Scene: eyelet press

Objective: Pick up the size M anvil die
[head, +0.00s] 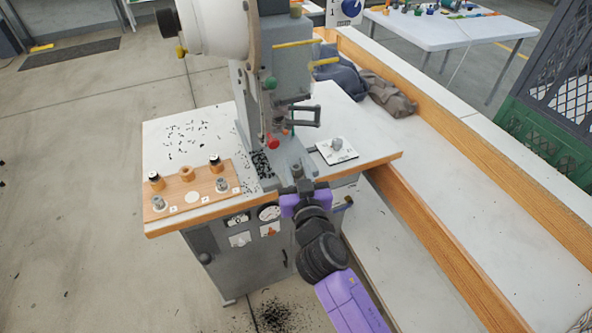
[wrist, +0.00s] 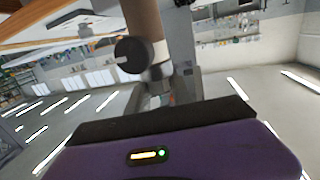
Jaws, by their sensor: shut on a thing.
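My purple gripper (head: 298,188) is at the front edge of the press table, just in front of the press base. It is shut on a small grey metal piece (head: 297,171), which looks like the size M anvil die; it stands up above the fingers. On the wooden die board (head: 174,213), the middle front spot (head: 192,197) is a bare white disc. Grey dies stand at the left front (head: 158,204) and right front (head: 221,184) spots. The label letters are too small to read. The wrist view is tilted and does not show the held piece clearly.
Black-topped pieces and a brass-coloured one stand in the board's back row. Black scraps litter the table.

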